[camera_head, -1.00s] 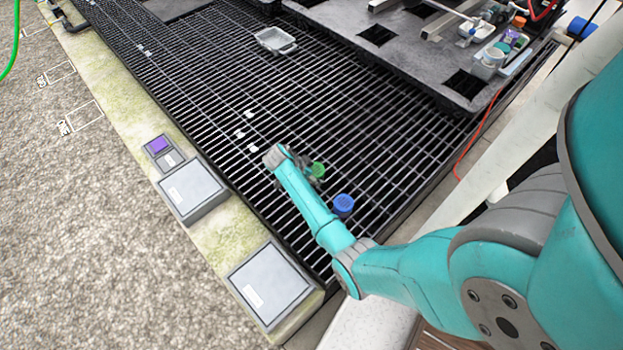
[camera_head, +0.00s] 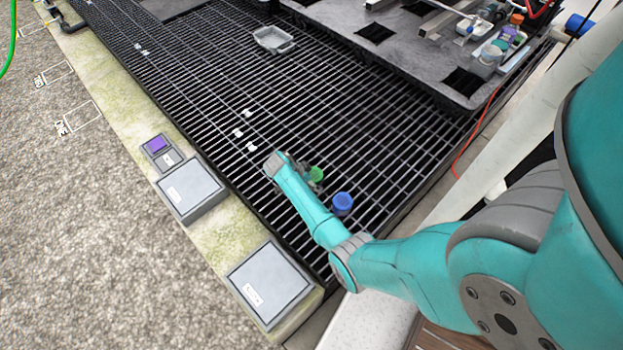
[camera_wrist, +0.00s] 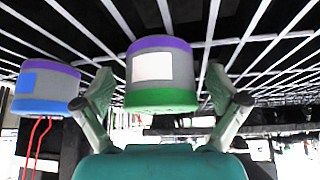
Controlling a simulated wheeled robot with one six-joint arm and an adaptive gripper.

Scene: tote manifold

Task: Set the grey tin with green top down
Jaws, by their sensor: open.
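The grey tin with green top (camera_wrist: 163,75) shows in the wrist view, which looks upside down, with the grating at the top of the picture. The tin has a white label and a purple band at its base, and appears to stand upright on the grating. My gripper (camera_wrist: 162,95) is open, one finger on each side of the tin with a visible gap at both sides. In the head view the tin's green top (camera_head: 316,174) shows beside the end of my arm, which partly hides its body.
A grey tin with a blue top (camera_head: 342,202) stands close by on the dark grating (camera_head: 200,90); it is at the left in the wrist view (camera_wrist: 45,85). A small grey tray (camera_head: 273,40) lies farther back. Grey boxes (camera_head: 190,190) line the left ledge.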

